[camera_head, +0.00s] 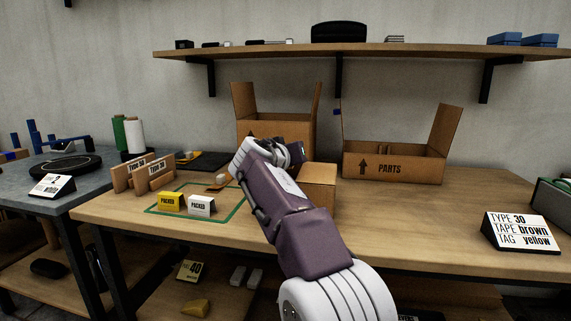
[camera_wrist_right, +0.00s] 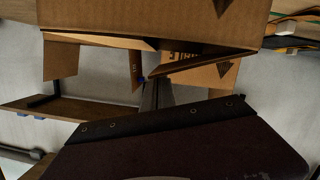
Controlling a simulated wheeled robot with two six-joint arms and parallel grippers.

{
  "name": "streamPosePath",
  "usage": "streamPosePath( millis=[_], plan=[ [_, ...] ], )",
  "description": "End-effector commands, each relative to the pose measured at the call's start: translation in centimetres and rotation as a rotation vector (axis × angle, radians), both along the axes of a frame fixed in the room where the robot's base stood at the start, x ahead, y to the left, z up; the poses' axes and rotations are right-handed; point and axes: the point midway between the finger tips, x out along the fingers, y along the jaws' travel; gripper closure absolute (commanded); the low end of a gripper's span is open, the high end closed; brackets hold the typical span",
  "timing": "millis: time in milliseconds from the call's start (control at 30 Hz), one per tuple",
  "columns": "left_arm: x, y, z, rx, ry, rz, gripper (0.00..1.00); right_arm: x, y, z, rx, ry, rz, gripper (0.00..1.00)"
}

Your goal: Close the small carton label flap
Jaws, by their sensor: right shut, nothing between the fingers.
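The small brown carton (camera_head: 318,183) stands on the wooden table in the head view, partly hidden behind my right arm. In the right wrist view, a brown carton (camera_wrist_right: 120,15) with a dark arrow fills the top of the picture. A narrow cardboard flap (camera_wrist_right: 205,62) juts out at an angle along its edge. My right gripper (camera_wrist_right: 158,95) is shut and empty, its fingertips close to the flap. I cannot tell whether they touch. In the head view my right wrist hides part of the fingers. My left gripper is not in view.
A large open carton (camera_head: 277,129) and an open PARTS carton (camera_head: 395,165) stand behind. Yellow (camera_head: 171,202) and white (camera_head: 201,206) PACKED blocks stand left of my arm. A sign (camera_head: 520,232) reads type 30, tape brown, tag yellow.

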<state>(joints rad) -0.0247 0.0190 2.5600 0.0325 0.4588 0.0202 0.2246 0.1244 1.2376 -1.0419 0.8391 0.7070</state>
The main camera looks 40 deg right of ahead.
Motion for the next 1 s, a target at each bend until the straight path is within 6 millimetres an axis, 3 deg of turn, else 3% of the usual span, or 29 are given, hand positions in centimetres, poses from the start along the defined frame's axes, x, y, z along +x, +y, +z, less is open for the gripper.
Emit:
streamPosePath(
  millis=[33,300,1000],
  plan=[
    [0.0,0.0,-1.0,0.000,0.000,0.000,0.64,-0.2,-0.2,-0.7,0.019,-0.025,-0.002,1.00],
    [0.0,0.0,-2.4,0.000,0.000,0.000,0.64,-0.6,-0.5,-1.6,0.057,-0.067,-0.001,1.00],
    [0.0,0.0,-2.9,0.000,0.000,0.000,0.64,-0.7,-0.6,-1.9,0.055,-0.065,-0.001,1.00]
  ],
)
